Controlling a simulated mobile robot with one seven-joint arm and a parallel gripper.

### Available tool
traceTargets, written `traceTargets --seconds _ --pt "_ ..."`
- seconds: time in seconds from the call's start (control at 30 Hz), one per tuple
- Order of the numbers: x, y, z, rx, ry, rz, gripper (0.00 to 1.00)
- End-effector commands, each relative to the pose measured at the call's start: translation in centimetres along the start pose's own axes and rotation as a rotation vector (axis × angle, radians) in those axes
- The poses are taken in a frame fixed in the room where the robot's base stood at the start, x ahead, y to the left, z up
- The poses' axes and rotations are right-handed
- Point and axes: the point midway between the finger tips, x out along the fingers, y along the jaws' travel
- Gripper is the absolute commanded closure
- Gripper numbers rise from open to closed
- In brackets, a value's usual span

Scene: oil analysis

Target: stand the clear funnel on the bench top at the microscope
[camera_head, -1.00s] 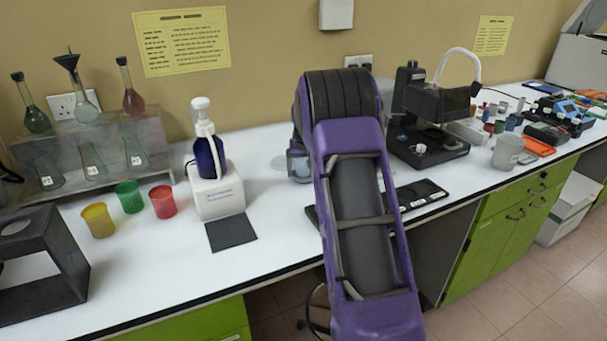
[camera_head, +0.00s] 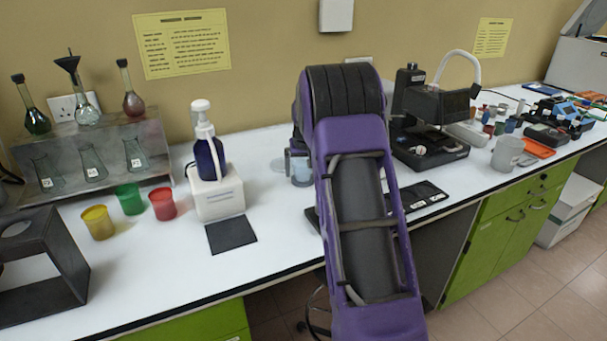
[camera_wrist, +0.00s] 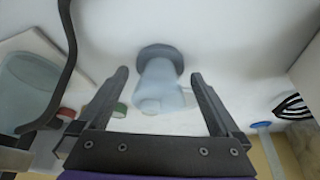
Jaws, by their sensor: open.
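A clear, bluish funnel-like piece (camera_wrist: 162,88) with a dark round rim or disc shows in the wrist view, between the fingers of my gripper (camera_wrist: 160,92). My gripper is open, with a finger on each side of the piece and gaps showing beside it. I cannot tell how far down the fingers reach around it. In the head view a clear bluish thing (camera_head: 299,168) shows just left of my purple arm, which hides most of my gripper. The black microscope (camera_head: 428,115) stands on the white bench top (camera_head: 275,225), right of my arm.
A blue pump bottle on a white box (camera_head: 218,195) stands left of my arm, with yellow, green and red cups (camera_head: 163,203) further left. A black slide holder (camera_head: 425,195) lies in front of the microscope. A grey beaker (camera_head: 507,153) stands right of it.

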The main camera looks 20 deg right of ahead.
Motion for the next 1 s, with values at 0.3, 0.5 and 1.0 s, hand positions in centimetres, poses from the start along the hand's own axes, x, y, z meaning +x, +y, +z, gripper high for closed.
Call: traceTargets --seconds 0.3,0.5,1.0 --pt "-7.0 0.0 -0.1 0.000 0.002 0.000 0.00" --pt "-9.3 0.0 0.0 0.000 0.000 0.000 0.00" --pt "-9.7 0.0 0.1 0.000 -0.001 0.000 0.00"
